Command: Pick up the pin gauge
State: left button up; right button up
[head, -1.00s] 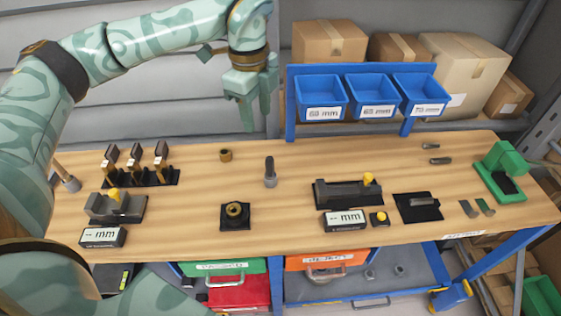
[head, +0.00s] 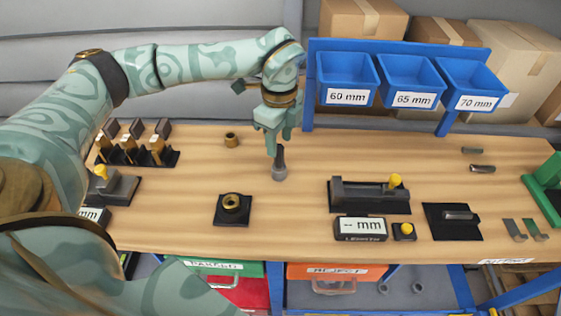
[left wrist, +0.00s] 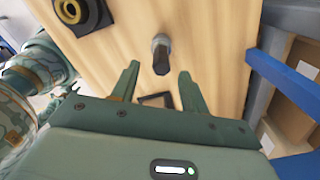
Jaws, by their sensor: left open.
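The pin gauge (head: 280,166) appears to be the upright piece with a dark handle and a wider grey end, standing on the wooden bench near its middle. My left gripper (head: 279,143) is open, pointing down at the handle's top; its fingers partly overlap the handle in the head view. In the left wrist view, the pin gauge (left wrist: 161,54) shows just beyond the two open fingertips (left wrist: 159,72), roughly centred between them. Nothing is held. I cannot tell whether the fingers are beside the handle or short of it. My right gripper is not in view.
A black block with a brass ring (head: 232,208) lies in front. A rack (head: 136,154) stands left, a small brass ring (head: 231,140) behind. A dark fixture (head: 370,198) and display box (head: 360,229) stand right. Blue bins (head: 412,84) hang behind. Bench around the gauge is clear.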

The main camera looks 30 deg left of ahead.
aim_at(279, 157)
pick_arm(q)
notch_tip(279, 157, down, 7)
jog(key=shift+w+a+r+b, duration=0.1)
jog(key=shift+w+r+b, duration=0.1)
jog(key=shift+b, duration=0.6)
jog(key=shift+s, duration=0.1)
jog(key=shift+r, duration=0.1)
jog(key=c, duration=0.9)
